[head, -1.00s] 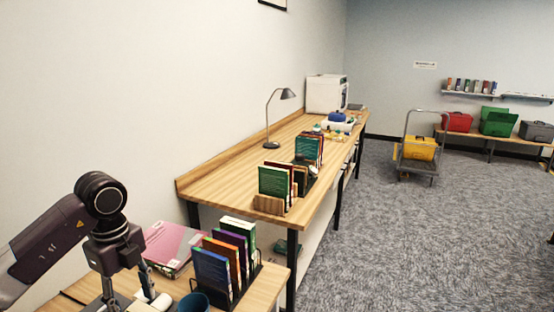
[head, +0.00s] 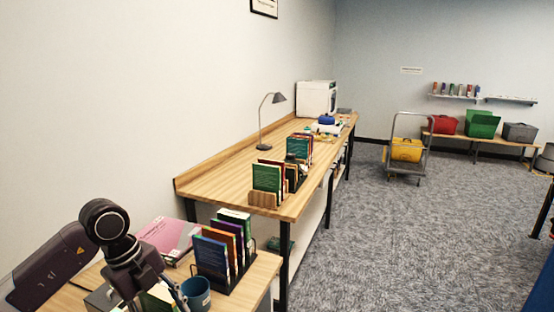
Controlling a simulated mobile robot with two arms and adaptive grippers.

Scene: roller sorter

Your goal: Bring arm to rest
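My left arm comes in from the lower left, with a dark wrist and round joint in view. My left gripper (head: 168,298) hangs below it over the near wooden table (head: 262,270), partly cut off by the bottom edge. Its fingers are too small and too cropped to tell whether they are open or shut. A blue mug (head: 196,294) stands right beside it. My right arm and gripper are not in view.
A long workbench (head: 225,180) with books and a lamp (head: 264,122) runs along the wall. A cart (head: 408,150) stands on open carpet. Bins line a far bench.

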